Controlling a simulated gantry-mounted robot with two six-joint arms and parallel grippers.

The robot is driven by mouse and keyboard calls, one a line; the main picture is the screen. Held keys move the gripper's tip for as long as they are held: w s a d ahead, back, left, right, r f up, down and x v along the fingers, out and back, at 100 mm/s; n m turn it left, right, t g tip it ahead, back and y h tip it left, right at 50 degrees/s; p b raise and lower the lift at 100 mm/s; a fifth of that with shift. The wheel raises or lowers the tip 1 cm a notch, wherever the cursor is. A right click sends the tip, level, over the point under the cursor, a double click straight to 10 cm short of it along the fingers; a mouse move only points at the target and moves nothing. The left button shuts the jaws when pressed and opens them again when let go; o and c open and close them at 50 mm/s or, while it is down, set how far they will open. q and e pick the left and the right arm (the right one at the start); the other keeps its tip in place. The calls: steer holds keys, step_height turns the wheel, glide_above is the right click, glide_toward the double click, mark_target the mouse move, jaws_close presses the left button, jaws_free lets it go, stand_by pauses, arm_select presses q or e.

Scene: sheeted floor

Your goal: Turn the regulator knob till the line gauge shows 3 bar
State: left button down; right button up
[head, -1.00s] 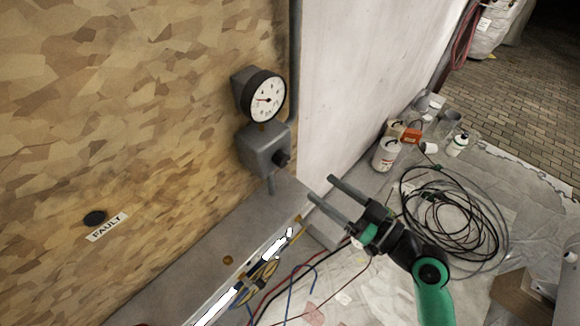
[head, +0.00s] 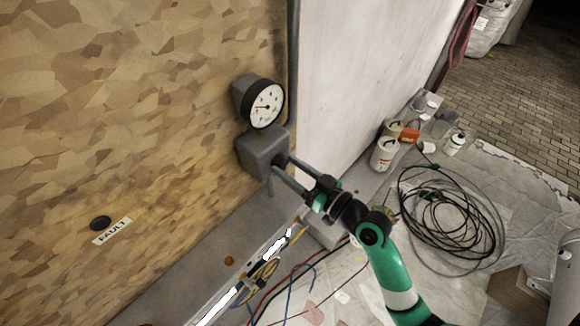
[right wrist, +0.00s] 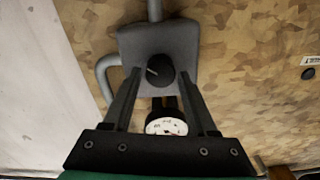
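The line gauge (head: 266,104) is a round white dial with a black rim on the wooden wall; its red needle points to the left, and the numbers are too small to read. In the right wrist view the gauge (right wrist: 166,126) shows upside down. Below it is the grey regulator box (head: 257,147). The dark regulator knob (right wrist: 160,71) has a pale mark line. My right gripper (head: 281,163) reaches the knob; in the right wrist view its two fingertips (right wrist: 158,72) are spread on either side of it, with slim gaps. My left gripper is not in view.
A grey pipe (head: 293,60) runs up beside the gauge. A FAULT label (head: 111,231) is on the wall at left. Cables (head: 262,275) lie below the regulator. A black cable coil (head: 450,215) and cans (head: 384,154) are on the sheeted floor at right.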

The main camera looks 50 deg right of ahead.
jaws_close()
steer(key=shift+m, duration=1)
steer(key=shift+o, duration=1.9)
jaws_free()
steer(key=shift+s, duration=0.1)
